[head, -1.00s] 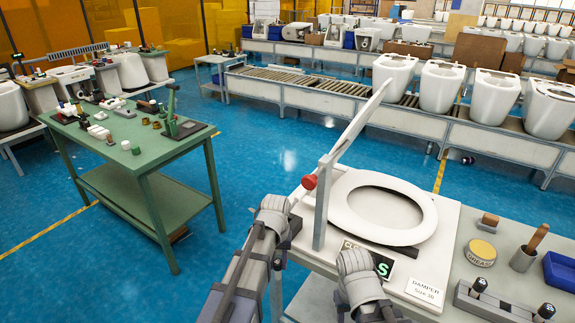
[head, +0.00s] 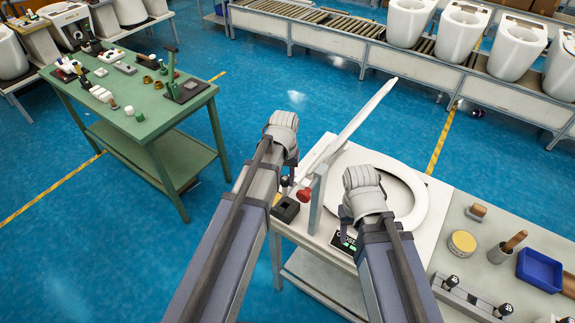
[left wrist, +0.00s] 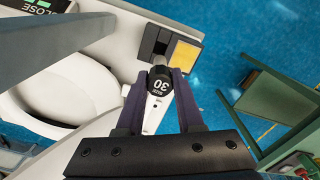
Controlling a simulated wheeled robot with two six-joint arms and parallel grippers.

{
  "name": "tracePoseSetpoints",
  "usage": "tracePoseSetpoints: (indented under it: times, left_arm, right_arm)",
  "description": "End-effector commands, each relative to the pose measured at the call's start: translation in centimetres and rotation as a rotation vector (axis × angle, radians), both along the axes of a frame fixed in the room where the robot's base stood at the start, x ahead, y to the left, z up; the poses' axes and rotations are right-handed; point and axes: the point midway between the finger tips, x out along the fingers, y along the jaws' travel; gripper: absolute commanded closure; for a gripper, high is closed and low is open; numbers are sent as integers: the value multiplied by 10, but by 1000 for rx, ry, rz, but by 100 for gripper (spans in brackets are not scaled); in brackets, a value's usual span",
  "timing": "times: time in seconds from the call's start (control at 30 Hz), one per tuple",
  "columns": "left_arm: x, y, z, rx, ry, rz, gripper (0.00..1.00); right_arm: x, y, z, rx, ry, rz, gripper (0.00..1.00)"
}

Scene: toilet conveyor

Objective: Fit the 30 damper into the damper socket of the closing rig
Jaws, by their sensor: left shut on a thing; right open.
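The 30 damper (left wrist: 159,88), dark with a white "30", is held in my left gripper (left wrist: 162,80). In the left wrist view its tip is close to a dark block with an opening, apparently the damper socket (left wrist: 149,47). I cannot tell whether the tip touches it. The black block (head: 286,209) also shows at the left edge of the closing rig (head: 334,152) in the head view. The rig carries a white seat ring and a slanted bar. My right gripper (head: 361,178) is over the rig; its fingers are mostly hidden by its wrist.
A red knob (head: 305,196) and grey upright (head: 317,200) stand just right of the black block. A yellow pad (left wrist: 184,53) is beside the socket. A grease tin (head: 462,243) and blue bin (head: 539,270) are at right. A green table (head: 120,75) stands apart at left.

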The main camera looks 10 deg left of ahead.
Motion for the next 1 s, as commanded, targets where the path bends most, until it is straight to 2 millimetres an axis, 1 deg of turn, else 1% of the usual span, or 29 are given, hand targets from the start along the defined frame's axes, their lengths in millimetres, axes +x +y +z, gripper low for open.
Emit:
tracePoseSetpoints:
  times: [0.33, 0.47, 0.67, 1.0]
  left_arm:
    - [0, 0, -1, 0, 0, 9, 100]
    - [0, 0, -6, 0, 0, 8, 100]
    - [0, 0, -19, 0, 0, 8, 100]
    - [0, 0, -51, 0, 0, 8, 100]
  right_arm:
    - [0, 0, -1, 0, 0, 0, 50]
    - [0, 0, -6, 0, 0, 1, 50]
    - [0, 0, -19, -1, 0, 3, 50]
    - [0, 0, -51, -1, 0, 4, 50]
